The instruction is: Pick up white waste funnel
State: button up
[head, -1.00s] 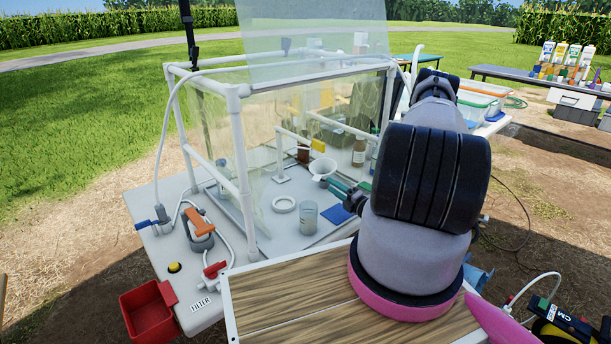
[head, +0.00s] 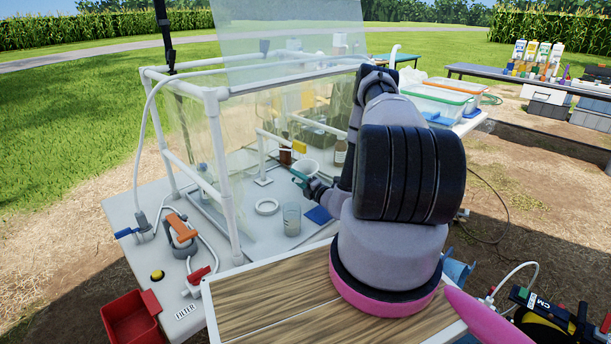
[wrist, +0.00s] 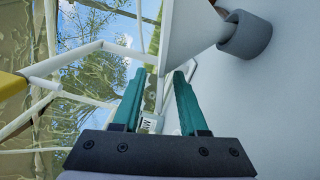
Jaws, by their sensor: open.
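The white funnel (head: 308,165) stands inside the clear-walled frame box, partly hidden by my gripper in the head view. My gripper (head: 298,178) is open, its green fingers just in front of the funnel. Nothing is held between the fingers. I cannot tell whether a finger touches the funnel.
A clear beaker (head: 291,219), a white ring (head: 267,207) and a blue pad (head: 318,214) stand near the gripper. A brown bottle (head: 340,152) is behind. White pipe posts (head: 228,165) and clear panels bound the box. A grey cylinder (wrist: 245,36) is beside the white shape.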

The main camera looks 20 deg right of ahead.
grip_shut()
jog(key=shift+r, duration=0.1)
jog(key=shift+w+r, duration=0.1)
jog(key=shift+r, duration=0.45)
notch_tip(320, 180, up, 3)
jog(key=shift+f, duration=0.15)
jog(key=r+v, duration=0.1)
jog(key=v, duration=1.6)
jog(key=w+a+r, duration=0.1)
jog(key=w+r, duration=0.1)
jog(key=w, duration=0.3)
jog(key=w+a+r+m, duration=0.1)
jog(key=w+r, duration=0.1)
jog(key=w, duration=0.4)
jog(key=w+a+r+y, duration=0.1)
jog(key=w+r, duration=0.2)
jog(key=w, duration=0.2)
jog(key=shift+w+a+m+g, duration=0.25)
jog(key=shift+m+g, duration=0.05)
